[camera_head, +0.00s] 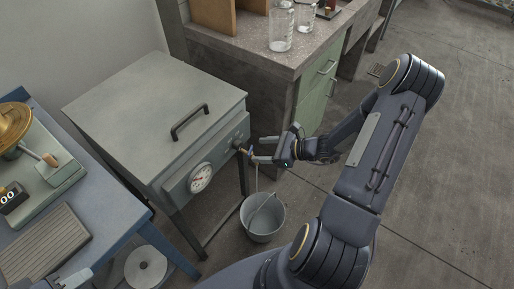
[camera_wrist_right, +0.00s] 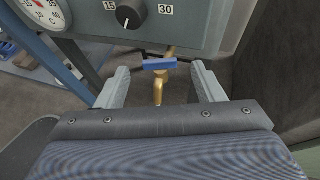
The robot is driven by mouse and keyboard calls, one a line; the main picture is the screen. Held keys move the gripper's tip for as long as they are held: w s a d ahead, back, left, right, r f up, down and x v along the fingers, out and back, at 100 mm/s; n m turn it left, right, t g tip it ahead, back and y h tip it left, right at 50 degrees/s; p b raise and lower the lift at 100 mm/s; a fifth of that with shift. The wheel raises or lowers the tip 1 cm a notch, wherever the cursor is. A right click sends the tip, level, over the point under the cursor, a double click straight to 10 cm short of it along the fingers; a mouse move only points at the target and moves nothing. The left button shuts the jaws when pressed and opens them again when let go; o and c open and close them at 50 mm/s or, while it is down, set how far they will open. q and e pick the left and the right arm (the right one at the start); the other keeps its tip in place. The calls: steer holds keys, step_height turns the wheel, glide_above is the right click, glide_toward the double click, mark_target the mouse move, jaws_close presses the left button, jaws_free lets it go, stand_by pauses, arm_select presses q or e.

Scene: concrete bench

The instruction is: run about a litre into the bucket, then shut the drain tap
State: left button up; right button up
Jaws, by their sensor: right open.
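The drain tap (camera_head: 243,150) sticks out low on the front of the grey tank (camera_head: 160,112). In the right wrist view it is a brass spout (camera_wrist_right: 158,88) with a blue lever (camera_wrist_right: 160,64) lying crosswise over it. My right gripper (camera_head: 259,149) is open, its fingers on either side of the lever, with visible gaps. The grey bucket (camera_head: 263,236) stands on the floor below the tap. A thin pale line, seemingly a water stream, runs down from the tap to the bucket. The water level inside cannot be made out. My left gripper is not in view.
A round dial (camera_head: 200,177) and a knob (camera_wrist_right: 128,17) sit on the tank's front. A concrete bench (camera_head: 240,48) with glass beakers (camera_head: 281,28) stands behind. A blue table (camera_head: 118,212) is at left. Open floor (camera_head: 440,170) lies to the right.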

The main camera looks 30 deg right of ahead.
mark_target(251, 151)
steer(key=shift+x, duration=1.3)
steer(key=c, duration=1)
steer(key=m+t+h+b, duration=0.1)
steer(key=b, duration=0.2)
steer(key=m+t+h+b, duration=0.1)
steer(key=m+h+b, duration=0.1)
steer(key=b, duration=0.1)
steer(key=shift+s+a+f+b, duration=0.2)
steer(key=shift+a+b, duration=0.1)
steer(key=shift+a, duration=0.1)
steer(key=shift+r+m+t+h+b, duration=0.2)
steer(key=shift+m+t+h+b, duration=0.1)
steer(key=shift+m+h+b, duration=0.15)
steer(key=shift+r, duration=0.1)
